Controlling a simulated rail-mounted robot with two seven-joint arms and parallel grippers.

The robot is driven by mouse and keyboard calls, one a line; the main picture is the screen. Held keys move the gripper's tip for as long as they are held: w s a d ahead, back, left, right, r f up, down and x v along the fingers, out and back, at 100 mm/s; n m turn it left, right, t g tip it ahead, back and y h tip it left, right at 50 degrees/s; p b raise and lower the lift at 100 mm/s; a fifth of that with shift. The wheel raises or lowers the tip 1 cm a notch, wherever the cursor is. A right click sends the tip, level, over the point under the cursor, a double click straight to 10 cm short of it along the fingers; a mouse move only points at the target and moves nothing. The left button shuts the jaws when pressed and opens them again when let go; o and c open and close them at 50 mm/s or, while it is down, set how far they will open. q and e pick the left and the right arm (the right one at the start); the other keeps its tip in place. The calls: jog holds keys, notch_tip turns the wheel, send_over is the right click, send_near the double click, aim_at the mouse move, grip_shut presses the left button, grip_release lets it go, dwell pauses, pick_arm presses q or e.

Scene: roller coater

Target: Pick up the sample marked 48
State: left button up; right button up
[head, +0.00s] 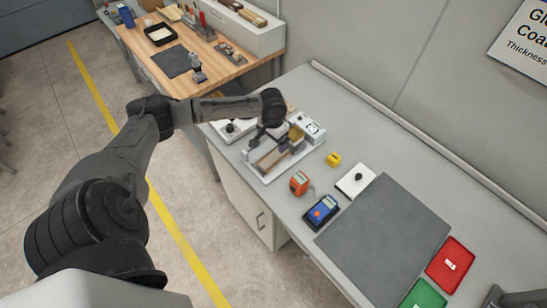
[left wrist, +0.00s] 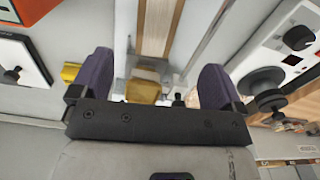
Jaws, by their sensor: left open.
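My left gripper (head: 266,138) is over the roller coater (head: 262,176), a pale machine on the grey bench. In the left wrist view the purple fingers of this gripper (left wrist: 156,80) are apart. A tan block (left wrist: 145,90) shows between them, and a long wood-coloured strip (left wrist: 157,28) lies beyond. A tan panel (head: 272,158) lies on the coater in the head view. I can read no number 48 on any piece, so I cannot tell which is the sample. A dark part at the bottom right corner of the head view may be my right gripper (head: 515,297); its jaws are unclear.
Right of the coater are a yellow block (head: 333,159), an orange gauge (head: 299,183), a blue meter (head: 321,212) and a white plate with a black knob (head: 355,181). A bare grey mat (head: 385,240) follows, then red (head: 450,264) and green (head: 424,296) trays.

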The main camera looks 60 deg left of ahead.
aim_at(273, 157)
pick_arm(q)
jog(key=shift+s+d+f, duration=0.1)
jog(key=shift+d+f, duration=0.05)
jog(key=shift+f, duration=5.05)
jog(key=c, duration=1)
